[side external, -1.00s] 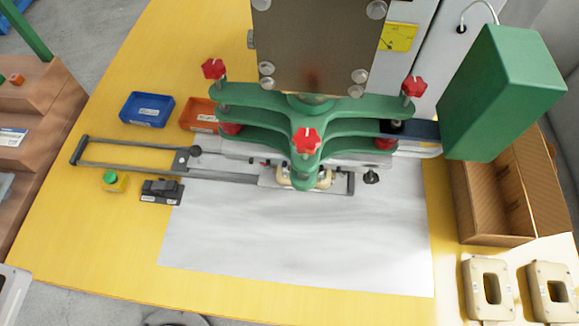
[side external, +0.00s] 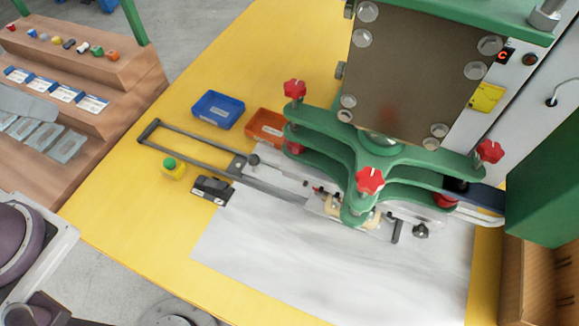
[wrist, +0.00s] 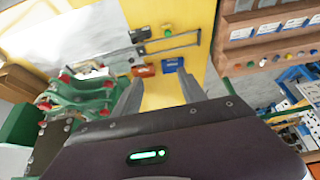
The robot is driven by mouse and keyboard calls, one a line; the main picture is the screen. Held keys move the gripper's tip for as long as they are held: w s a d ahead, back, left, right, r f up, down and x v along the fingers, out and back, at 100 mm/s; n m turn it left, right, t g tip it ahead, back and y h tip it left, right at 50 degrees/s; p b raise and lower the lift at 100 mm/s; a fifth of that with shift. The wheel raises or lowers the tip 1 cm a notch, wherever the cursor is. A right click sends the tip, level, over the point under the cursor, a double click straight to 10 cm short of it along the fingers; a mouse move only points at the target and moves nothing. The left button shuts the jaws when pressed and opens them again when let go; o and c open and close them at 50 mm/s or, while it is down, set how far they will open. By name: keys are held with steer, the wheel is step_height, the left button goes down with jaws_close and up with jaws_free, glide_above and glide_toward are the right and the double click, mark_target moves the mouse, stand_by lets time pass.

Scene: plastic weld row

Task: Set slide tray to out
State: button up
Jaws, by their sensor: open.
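The slide tray (side external: 325,205) is a light metal plate on a dark rail frame (side external: 190,140). It sits at the right end of the rails, under the green three-armed press head (side external: 375,150), and carries a cream part (side external: 372,217) partly hidden by the head. The left stretch of the rails is empty. A black knob (side external: 421,231) is at the right end. In the wrist view my gripper (wrist: 158,76) is open and empty, above the yellow table, with the rails (wrist: 172,42) beyond its fingers.
A blue bin (side external: 218,109) and an orange bin (side external: 265,127) stand behind the rails. A green push button (side external: 173,168) and a black switch box (side external: 212,189) stand in front. A white sheet (side external: 300,270) covers the table front. A brown stepped rack (side external: 95,100) is at left.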

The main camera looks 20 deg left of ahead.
steer(key=w+d+f+g, duration=0.1)
steer(key=w+d, duration=0.1)
steer(key=w, duration=0.4)
steer(key=w+d+f+g, duration=0.1)
steer(key=w+d+f, duration=0.1)
steer(key=w, duration=0.3)
steer(key=n+g+h, duration=0.2)
steer(key=g, duration=0.1)
glide_above(252, 156)
steer(key=a, duration=0.3)
step_height(252, 156, down, 18)
steer(key=d+f, duration=0.1)
steer(key=f, duration=0.3)
steer(key=d+f, duration=0.1)
steer(key=f, duration=0.3)
steer(key=d+f, duration=0.1)
steer(key=f, duration=0.4)
steer(key=shift+c, duration=0.2)
jaws_close()
